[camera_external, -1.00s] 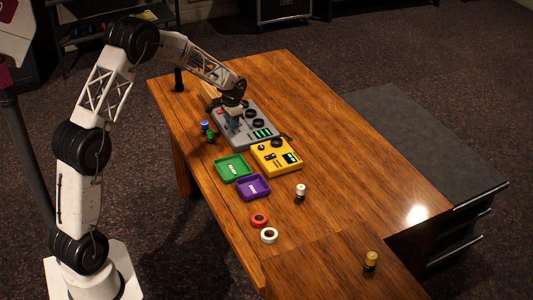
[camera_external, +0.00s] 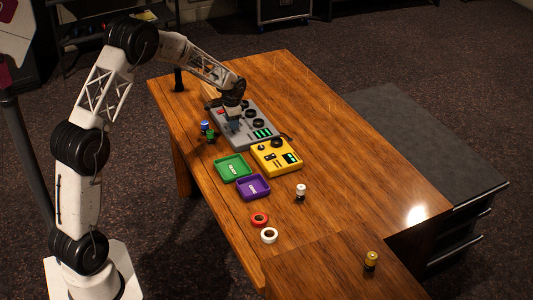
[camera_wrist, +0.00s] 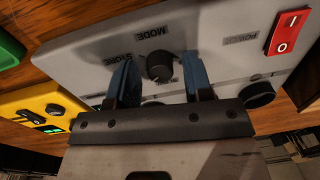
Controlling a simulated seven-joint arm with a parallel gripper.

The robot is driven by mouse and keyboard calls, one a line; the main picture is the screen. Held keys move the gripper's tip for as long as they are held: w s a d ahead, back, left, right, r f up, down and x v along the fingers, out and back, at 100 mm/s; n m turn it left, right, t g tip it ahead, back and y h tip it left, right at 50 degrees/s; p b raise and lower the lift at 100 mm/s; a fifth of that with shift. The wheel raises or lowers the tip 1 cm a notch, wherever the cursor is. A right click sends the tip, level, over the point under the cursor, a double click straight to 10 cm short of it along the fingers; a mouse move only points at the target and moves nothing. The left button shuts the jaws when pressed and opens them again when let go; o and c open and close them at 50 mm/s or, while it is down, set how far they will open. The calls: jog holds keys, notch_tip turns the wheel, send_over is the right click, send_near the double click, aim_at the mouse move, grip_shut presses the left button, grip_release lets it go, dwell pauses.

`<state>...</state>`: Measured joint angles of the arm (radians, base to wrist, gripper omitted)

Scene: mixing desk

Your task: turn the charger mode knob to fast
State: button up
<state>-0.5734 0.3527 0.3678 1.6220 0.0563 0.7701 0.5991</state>
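The grey charger (camera_external: 264,144) lies on the wooden table with my gripper over its far-left part. In the wrist view its panel (camera_wrist: 90,58) has a dark round knob (camera_wrist: 160,66) beside the upside-down label MODE. A second label near the knob, perhaps STORE, is also upside down. My gripper (camera_wrist: 160,75) is open, with one blue finger on each side of this knob. Gaps show between knob and fingers. Whether the fingertips reach the panel is hard to tell. In the external view the gripper (camera_external: 233,122) hides the knob.
A red rocker switch (camera_wrist: 287,32) and another dark knob (camera_wrist: 258,94) are on the panel. A yellow device (camera_external: 276,158), green tray (camera_external: 219,173) and purple tray (camera_external: 240,191) lie nearby. Small blue and green items (camera_external: 205,127) stand left of the charger.

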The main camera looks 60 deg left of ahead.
jog(key=shift+o, duration=0.2)
jog(key=shift+r, duration=0.1)
jog(key=shift+d+r, duration=0.2)
jog(key=shift+r, duration=3.55)
jog(key=shift+d+r, duration=0.15)
jog(key=shift+d, duration=0.05)
jog(key=s+d+r, duration=0.5)
jog(key=d+r, duration=0.1)
jog(key=d, duration=0.4)
jog(key=s+d+r+t, duration=0.1)
jog(key=s+d+r, duration=0.4)
jog(key=d, duration=0.4)
jog(key=s+d+r, duration=0.5)
jog(key=d+r, duration=0.1)
jog(key=d, duration=0.4)
jog(key=s+d, duration=0.9)
jog(key=s, duration=0.4)
jog(key=s+d+t, duration=0.1)
jog(key=s+d, duration=0.8)
jog(key=s, duration=0.5)
jog(key=shift+s+r+n+t+h, duration=0.15)
jog(key=shift+s+n+t+h, duration=0.15)
jog(key=shift+h, duration=0.1)
